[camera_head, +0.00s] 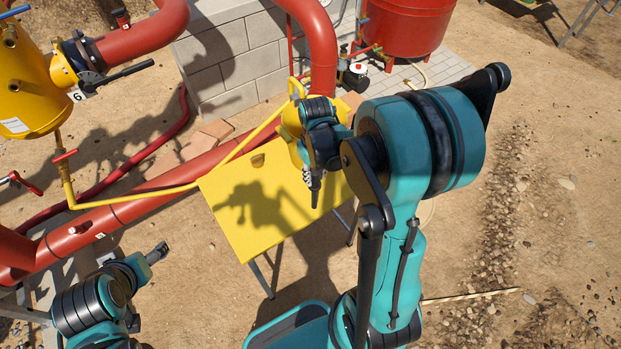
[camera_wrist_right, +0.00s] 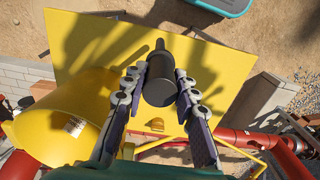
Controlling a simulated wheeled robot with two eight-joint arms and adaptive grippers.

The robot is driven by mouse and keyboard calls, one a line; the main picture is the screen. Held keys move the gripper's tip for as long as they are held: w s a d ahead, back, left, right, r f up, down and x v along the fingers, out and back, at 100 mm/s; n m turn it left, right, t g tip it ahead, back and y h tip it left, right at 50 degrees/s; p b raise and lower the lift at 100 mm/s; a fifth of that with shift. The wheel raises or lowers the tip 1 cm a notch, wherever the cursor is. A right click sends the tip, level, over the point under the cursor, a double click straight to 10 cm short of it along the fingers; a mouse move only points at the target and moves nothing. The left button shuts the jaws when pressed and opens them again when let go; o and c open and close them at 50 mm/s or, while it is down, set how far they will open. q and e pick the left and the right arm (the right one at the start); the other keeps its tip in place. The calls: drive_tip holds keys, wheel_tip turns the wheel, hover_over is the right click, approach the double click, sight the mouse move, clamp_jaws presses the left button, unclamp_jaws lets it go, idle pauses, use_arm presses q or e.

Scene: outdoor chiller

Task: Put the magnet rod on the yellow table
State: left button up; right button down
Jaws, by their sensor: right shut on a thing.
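The magnet rod (camera_wrist_right: 159,82), a dark cylinder with a thinner tip, is between the fingers of my right gripper (camera_wrist_right: 160,92) in the wrist view. The right gripper is shut on it. In the head view my right gripper (camera_head: 311,176) is over the right part of the yellow table (camera_head: 240,225), with the dark rod pointing downward. The rod appears above the tabletop; the exact gap is hard to judge. The yellow table also fills much of the wrist view (camera_wrist_right: 215,62). My left gripper (camera_head: 157,253) is left of the table, away from it; its jaw opening is unclear.
A small yellow-brown piece (camera_head: 258,160) lies near the table's far edge. A yellow rounded vessel (camera_wrist_right: 62,120) is close beside my right gripper. Red pipes (camera_head: 150,200) and a yellow pipe (camera_head: 150,195) run left of and behind the table. Much of the tabletop is bare.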

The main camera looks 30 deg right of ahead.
drive_tip(key=shift+w+d+f, duration=0.2)
drive_tip(key=shift+w+f, duration=0.3)
drive_tip(key=shift+w, duration=0.25)
drive_tip(key=f, duration=0.3)
drive_tip(key=f+b, duration=0.1)
drive_tip(key=shift+w+f, duration=0.25)
drive_tip(key=shift+w, duration=0.05)
drive_tip(key=c, duration=1.2)
unclamp_jaws()
drive_tip(key=shift+d, duration=0.1)
